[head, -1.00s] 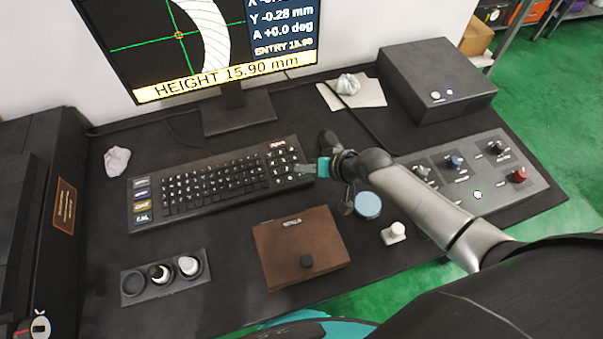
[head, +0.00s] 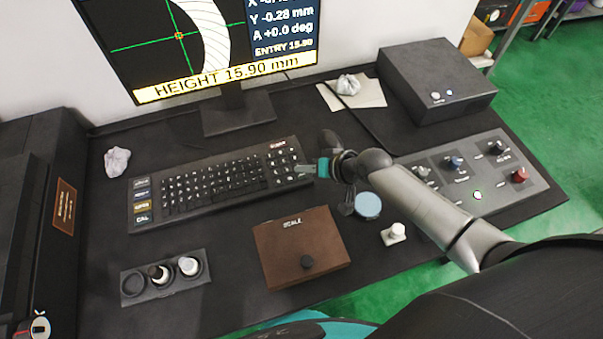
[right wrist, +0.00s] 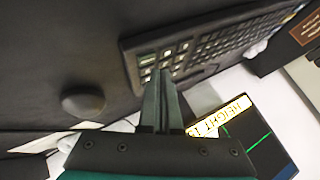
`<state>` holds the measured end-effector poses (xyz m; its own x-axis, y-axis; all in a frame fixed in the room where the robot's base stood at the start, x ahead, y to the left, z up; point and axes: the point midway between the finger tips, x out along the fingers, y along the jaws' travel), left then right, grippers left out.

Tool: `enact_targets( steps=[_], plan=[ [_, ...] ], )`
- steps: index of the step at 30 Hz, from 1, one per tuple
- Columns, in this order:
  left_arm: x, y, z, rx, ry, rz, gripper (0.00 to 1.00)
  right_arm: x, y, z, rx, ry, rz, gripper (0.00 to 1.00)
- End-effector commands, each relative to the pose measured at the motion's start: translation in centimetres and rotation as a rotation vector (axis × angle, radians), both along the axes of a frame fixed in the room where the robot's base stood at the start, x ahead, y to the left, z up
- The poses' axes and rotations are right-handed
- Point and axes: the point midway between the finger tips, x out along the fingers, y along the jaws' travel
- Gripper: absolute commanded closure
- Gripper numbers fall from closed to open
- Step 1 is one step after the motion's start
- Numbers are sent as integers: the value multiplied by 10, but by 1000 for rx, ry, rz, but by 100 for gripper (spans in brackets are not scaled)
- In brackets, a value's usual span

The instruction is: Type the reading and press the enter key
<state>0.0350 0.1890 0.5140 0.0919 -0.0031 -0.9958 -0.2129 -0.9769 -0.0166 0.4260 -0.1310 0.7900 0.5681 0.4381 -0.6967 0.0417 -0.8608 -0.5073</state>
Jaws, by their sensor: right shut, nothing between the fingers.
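The black keyboard (head: 215,185) lies in the middle of the desk, its number keys at the right end. The monitor (head: 200,45) behind it shows a yellow bar reading HEIGHT 15.90 mm and a line ENTRY 15.90. My right gripper (head: 305,169) is shut and empty at the right end of the keyboard. In the right wrist view its fingertips (right wrist: 163,80) are close together at the edge of the number keys (right wrist: 160,62). I cannot tell whether they touch a key. My left gripper is not in view.
A brown SCALE box (head: 300,270) with a black knob lies in front of the keyboard. A tray (head: 135,290) with small round pieces sits at front left. A control panel (head: 510,205) and a dark box (head: 440,80) stand on the right. A blue disc (head: 368,206) lies near my right arm.

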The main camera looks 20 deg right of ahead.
Motion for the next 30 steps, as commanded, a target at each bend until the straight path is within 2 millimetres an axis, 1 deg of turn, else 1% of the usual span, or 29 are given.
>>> enact_targets(
  steps=[16, 24, 30],
  plan=[
    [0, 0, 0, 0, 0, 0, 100, 0, 0, 0, 0, 0, 0, 100],
    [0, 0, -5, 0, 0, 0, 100, 0, 0, -8, 1, 1, 0, 100],
    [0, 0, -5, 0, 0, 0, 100, 0, 0, -8, 1, 0, 1, 100]
  ],
)
